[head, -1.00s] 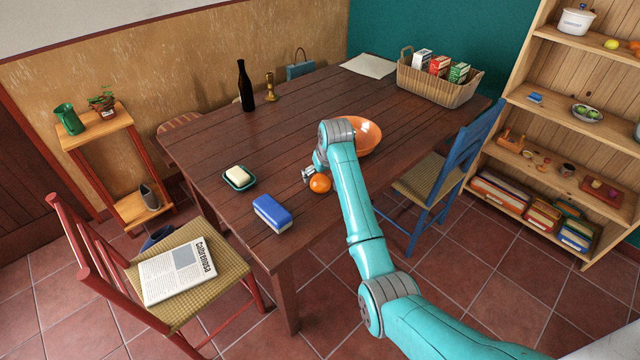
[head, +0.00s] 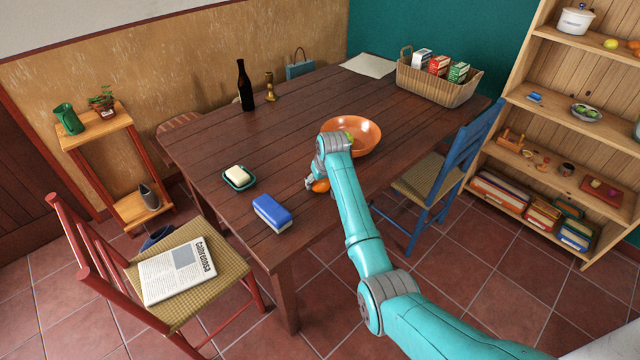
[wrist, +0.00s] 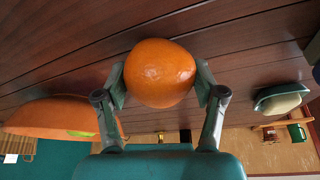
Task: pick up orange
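The orange (wrist: 160,73) sits between the two fingers of my gripper (wrist: 160,85) in the wrist view. Both finger pads meet its sides with no visible gap, so my gripper looks shut on it. In the head view the orange (head: 320,186) is partly hidden by my gripper (head: 314,184), near the front edge of the dark wooden table (head: 215,140). I cannot tell whether it still touches the tabletop.
An orange bowl (head: 367,135) with something green in it stands just behind my arm. A blue-and-white box (head: 271,213) and a butter dish (head: 238,178) lie to the left. A dark bottle (head: 244,85) and a basket (head: 438,85) stand farther back.

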